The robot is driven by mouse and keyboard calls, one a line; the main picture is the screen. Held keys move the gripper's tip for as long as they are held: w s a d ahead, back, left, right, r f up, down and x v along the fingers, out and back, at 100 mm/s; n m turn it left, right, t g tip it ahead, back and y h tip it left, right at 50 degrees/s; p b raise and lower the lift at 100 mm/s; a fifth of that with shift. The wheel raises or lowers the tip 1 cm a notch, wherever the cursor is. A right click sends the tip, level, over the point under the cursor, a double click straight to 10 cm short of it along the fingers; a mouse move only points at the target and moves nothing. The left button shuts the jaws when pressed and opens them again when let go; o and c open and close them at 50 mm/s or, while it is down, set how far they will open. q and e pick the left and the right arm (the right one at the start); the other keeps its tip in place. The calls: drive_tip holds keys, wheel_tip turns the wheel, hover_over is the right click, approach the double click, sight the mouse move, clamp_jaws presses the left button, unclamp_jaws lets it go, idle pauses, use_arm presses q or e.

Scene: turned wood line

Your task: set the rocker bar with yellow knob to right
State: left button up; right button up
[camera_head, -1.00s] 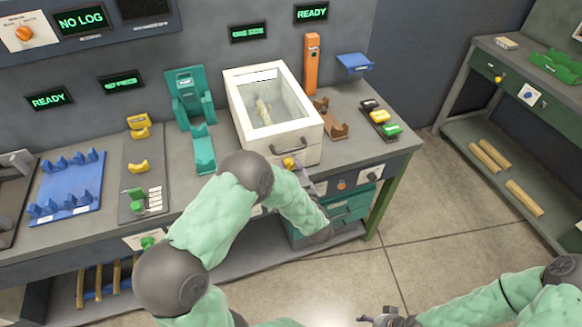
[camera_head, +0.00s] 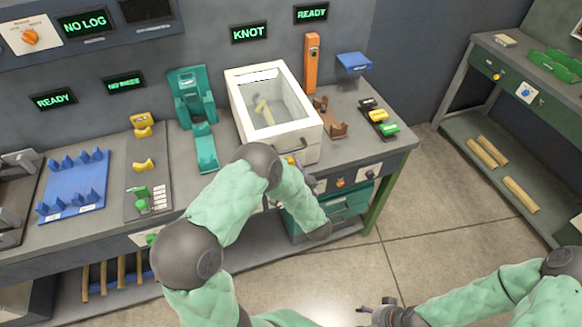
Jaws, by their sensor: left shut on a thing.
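A small yellow knob (camera_head: 291,160) shows at the lower front of the white glass-topped box, just under its handle. The rocker bar it sits on is mostly hidden behind my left arm, so its tilt cannot be told. My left gripper (camera_head: 299,166) is at the knob and shut on it, largely covered by my own forearm. My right gripper (camera_head: 368,310) is low in the picture, away from the bench and in front of it; its finger gap is too small to tell.
The white box (camera_head: 313,143) holds a light wood piece (camera_head: 262,108) under its window. A display above it (camera_head: 249,32) reads KNOT. An orange knob (camera_head: 340,183) is on the bench front. A brown cradle (camera_head: 329,119) and coloured blocks (camera_head: 380,117) stand right of the box.

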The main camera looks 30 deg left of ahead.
use_arm(q)
drive_tip(key=shift+w+r+m, duration=0.3)
drive_tip(key=shift+r+m, duration=0.15)
drive_tip(key=shift+m, duration=0.05)
idle(0.4)
drive_tip(key=o, duration=1.1)
drive_tip(key=shift+o, duration=0.2)
drive_tip(key=shift+d+f, duration=0.1)
drive_tip(key=shift+f, duration=0.1)
drive_tip(key=shift+s+f, duration=0.1)
drive_tip(key=shift+s, duration=0.05)
drive_tip(key=v, duration=1.2)
